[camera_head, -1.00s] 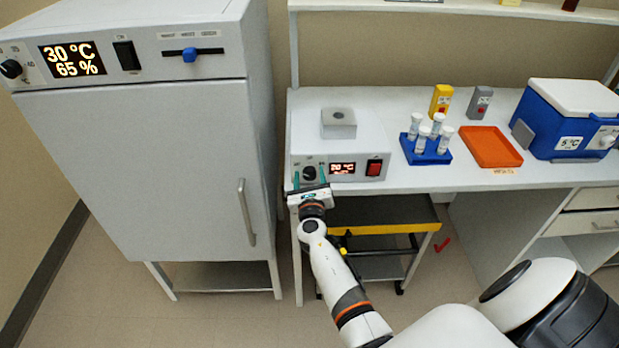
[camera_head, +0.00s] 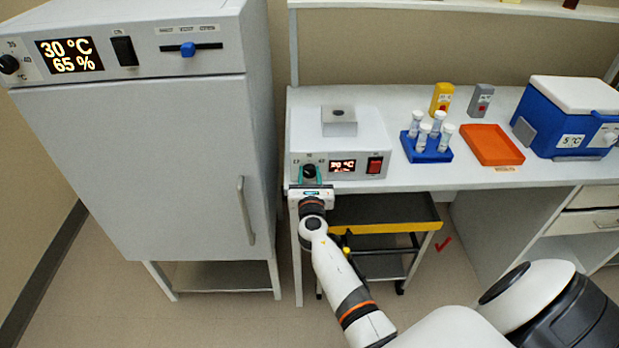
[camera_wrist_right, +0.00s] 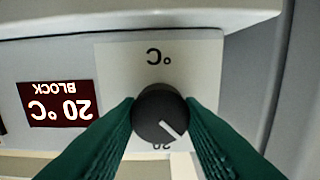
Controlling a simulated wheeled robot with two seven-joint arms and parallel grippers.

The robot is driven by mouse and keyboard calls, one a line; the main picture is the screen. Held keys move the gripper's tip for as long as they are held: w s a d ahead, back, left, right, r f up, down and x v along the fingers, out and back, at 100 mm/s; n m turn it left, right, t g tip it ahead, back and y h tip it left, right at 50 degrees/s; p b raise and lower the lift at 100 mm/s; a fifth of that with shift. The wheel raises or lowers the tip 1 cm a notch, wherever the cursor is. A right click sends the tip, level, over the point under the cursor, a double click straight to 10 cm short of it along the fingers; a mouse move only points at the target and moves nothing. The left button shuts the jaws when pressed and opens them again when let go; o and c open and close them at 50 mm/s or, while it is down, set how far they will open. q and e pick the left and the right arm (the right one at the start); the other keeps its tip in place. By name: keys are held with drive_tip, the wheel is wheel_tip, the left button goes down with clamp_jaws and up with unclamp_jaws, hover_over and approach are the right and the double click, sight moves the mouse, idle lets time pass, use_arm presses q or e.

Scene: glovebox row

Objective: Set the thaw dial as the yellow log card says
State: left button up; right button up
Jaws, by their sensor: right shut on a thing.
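The thaw dial (camera_wrist_right: 157,105) is a black round knob with a white pointer line on the front of the white block heater (camera_head: 365,125). The dial also shows in the head view (camera_head: 309,171). My right gripper (camera_wrist_right: 160,116) is shut on the dial, one green finger at each side. In the wrist view the pointer aims to the lower right, by a partly hidden scale number. The heater's display (camera_wrist_right: 56,103) reads 20 °C BLOCK, upside down. A yellow upright piece (camera_head: 441,97) stands at the back of the bench; its writing is too small to read. My left gripper is not in view.
A red switch (camera_head: 374,165) sits right of the display. A blue tube rack (camera_head: 428,157), an orange tray (camera_head: 492,146), a grey upright piece (camera_head: 481,99) and a blue cooler (camera_head: 550,140) stand to the right. A tall incubator (camera_head: 145,160) stands left, close to my right arm.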

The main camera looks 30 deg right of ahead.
drive_tip(key=m+b, duration=0.2)
drive_tip(key=m, duration=0.2)
drive_tip(key=shift+f+m, duration=0.15)
drive_tip(key=shift+m, duration=0.15)
drive_tip(key=shift+m+b, duration=1.05)
drive_tip(key=shift+m, duration=0.85)
drive_tip(key=o, duration=1)
drive_tip(key=shift+c, duration=0.2)
drive_tip(key=shift+s, duration=0.1)
drive_tip(key=b+v, duration=0.1)
drive_tip(key=v, duration=1.1)
drive_tip(key=shift+b, duration=0.3)
drive_tip(key=shift+d, duration=0.1)
